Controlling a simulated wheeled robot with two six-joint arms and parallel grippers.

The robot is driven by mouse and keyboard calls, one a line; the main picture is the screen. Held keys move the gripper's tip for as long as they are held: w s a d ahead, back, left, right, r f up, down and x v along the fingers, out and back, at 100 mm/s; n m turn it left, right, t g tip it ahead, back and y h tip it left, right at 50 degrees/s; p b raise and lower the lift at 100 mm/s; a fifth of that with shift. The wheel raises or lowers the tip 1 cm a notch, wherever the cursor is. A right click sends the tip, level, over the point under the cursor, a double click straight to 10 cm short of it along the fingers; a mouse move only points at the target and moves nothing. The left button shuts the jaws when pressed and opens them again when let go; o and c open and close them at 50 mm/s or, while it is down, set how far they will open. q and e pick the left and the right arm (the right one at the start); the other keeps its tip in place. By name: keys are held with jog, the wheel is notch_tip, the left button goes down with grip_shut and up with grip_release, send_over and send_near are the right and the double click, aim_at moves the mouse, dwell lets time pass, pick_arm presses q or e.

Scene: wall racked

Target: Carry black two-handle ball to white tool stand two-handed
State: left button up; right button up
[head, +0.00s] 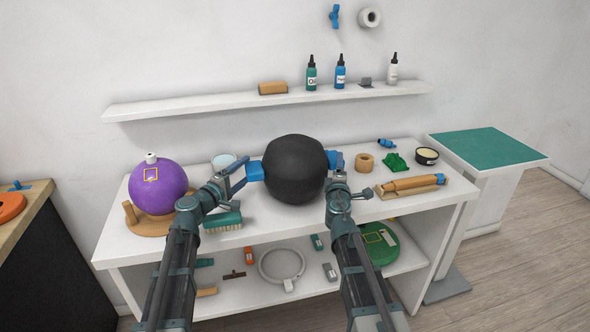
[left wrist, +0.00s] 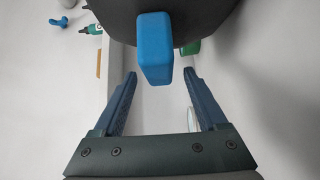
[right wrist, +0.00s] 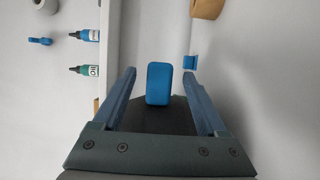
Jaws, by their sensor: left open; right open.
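The black ball (head: 295,168) sits on the white workbench top, with a blue handle on each side. Its left handle (head: 255,171) is a blue block, seen near the open fingertips in the left wrist view (left wrist: 154,48). My left gripper (head: 236,176) is open beside that handle, not closed on it. The right handle (head: 334,159) shows between the open fingers of my right gripper (right wrist: 158,75) in the right wrist view (right wrist: 159,84). The white stand with a green top (head: 487,150) is right of the bench; its top is clear.
On the bench (head: 255,232), a purple ball (head: 158,186) stands left, a brush (head: 222,222) in front, and a wooden roller (head: 412,184) right, near a tape roll (head: 364,162) and a tin (head: 427,156). A shelf (head: 200,106) with bottles hangs behind.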

pick_arm(q)
jog(key=shift+x, duration=1.55)
pick_arm(e)
jog(key=shift+x, duration=1.5)
pick_arm(q)
grip_shut()
pick_arm(e)
grip_shut()
